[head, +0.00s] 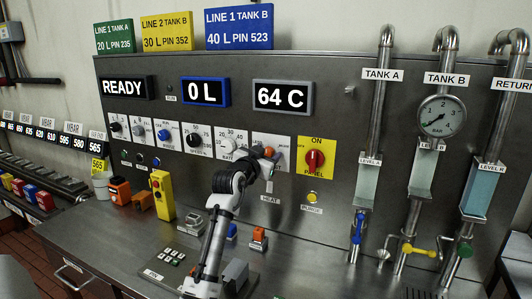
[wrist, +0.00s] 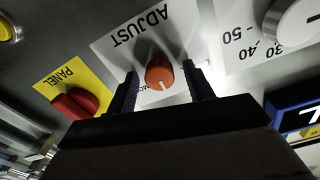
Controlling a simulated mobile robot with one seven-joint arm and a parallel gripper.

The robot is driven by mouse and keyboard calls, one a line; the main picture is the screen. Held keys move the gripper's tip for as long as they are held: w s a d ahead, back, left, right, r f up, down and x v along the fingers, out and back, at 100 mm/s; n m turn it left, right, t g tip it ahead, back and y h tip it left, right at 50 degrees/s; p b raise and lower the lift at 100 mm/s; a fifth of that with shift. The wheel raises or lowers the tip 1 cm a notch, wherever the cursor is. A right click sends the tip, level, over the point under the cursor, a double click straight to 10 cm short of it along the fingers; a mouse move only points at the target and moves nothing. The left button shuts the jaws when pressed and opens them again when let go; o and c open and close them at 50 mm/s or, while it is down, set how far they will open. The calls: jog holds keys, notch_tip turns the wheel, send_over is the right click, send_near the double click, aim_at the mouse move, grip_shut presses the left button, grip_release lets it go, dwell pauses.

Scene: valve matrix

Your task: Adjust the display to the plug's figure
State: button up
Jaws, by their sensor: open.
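The orange ADJUST knob (wrist: 160,74) sits on a white plate and shows between my two fingertips in the wrist view. My gripper (wrist: 160,80) is open, with one finger on each side of the knob; whether the fingers touch it cannot be told. In the head view my gripper (head: 268,158) is at the panel and partly covers the orange knob (head: 269,151). The displays read READY (head: 124,88), 0 L (head: 205,92) and 64 C (head: 283,97). I cannot tell which thing is the plug.
A red knob on a yellow PANEL plate (head: 316,161) is close beside my gripper. A yellow box (head: 162,196) and orange blocks stand on the bench. Pipes and a gauge (head: 441,115) are at right.

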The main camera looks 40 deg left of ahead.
jog(key=c, duration=1)
jog(key=shift+n, duration=2.4)
jog(key=o, duration=1)
jog(key=shift+s, duration=0.1)
jog(key=b+v, duration=0.4)
jog(key=v, duration=0.9)
jog(key=shift+s+b, duration=0.35)
jog(key=shift+s, duration=0.05)
